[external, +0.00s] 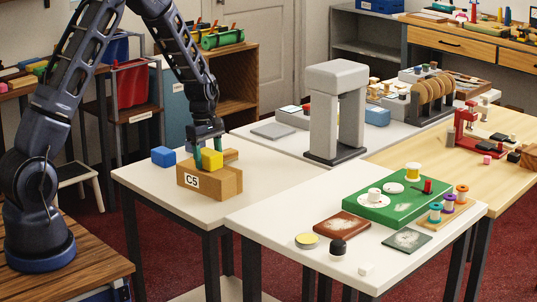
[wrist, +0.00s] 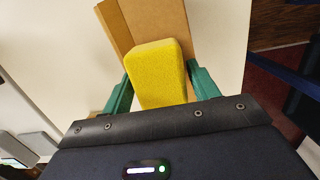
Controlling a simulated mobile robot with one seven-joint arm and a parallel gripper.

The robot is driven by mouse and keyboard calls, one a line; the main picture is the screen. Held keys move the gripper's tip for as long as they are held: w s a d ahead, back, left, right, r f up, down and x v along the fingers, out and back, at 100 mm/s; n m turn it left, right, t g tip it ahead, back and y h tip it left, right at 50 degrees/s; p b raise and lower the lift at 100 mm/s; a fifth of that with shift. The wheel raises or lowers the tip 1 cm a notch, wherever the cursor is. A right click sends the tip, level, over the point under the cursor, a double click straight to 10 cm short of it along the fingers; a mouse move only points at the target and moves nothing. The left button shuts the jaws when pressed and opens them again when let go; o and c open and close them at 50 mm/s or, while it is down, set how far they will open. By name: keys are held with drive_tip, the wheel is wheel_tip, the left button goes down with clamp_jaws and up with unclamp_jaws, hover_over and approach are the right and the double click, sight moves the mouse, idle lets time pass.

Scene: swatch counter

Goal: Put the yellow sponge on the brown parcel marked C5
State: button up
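The yellow sponge (external: 211,159) is a small block at the brown parcel marked C5 (external: 226,184), over its upper side. In the wrist view the sponge (wrist: 158,75) lies between my two green fingertips, with the brown cardboard (wrist: 150,20) behind it. My gripper (external: 209,146) points down at the parcel and appears shut on the sponge, one finger on each side. It also shows in the wrist view (wrist: 160,75). I cannot tell whether the sponge's underside touches the parcel.
A blue block (external: 163,156) lies left of the parcel on the white table (external: 150,185). A grey arch (external: 336,110) stands behind to the right. A green board (external: 390,205) with spools and several small items is on the front table. The white table's left front is clear.

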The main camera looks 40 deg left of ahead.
sight(205, 150)
drive_tip(key=shift+o, duration=0.7)
wheel_tip(205, 150, up, 12)
drive_tip(key=a, duration=0.1)
drive_tip(key=s+d+r+m, duration=0.25)
drive_tip(key=s+r, duration=0.35)
drive_tip(key=r, duration=0.3)
drive_tip(key=s+d+r+m+t, duration=0.2)
drive_tip(key=s+r+m, duration=0.5)
drive_tip(key=s, duration=0.4)
drive_tip(key=s+d+r+m+t, duration=0.1)
drive_tip(key=s+m, duration=0.3)
drive_tip(key=s, duration=0.7)
drive_tip(key=s+d+r+m+t+y, duration=0.1)
drive_tip(key=s+d+r+m, duration=0.1)
drive_tip(key=s, duration=0.9)
drive_tip(key=shift+s+d+r+m+t, duration=0.25)
drive_tip(key=shift+r+m, duration=0.2)
drive_tip(key=shift+m, duration=0.8)
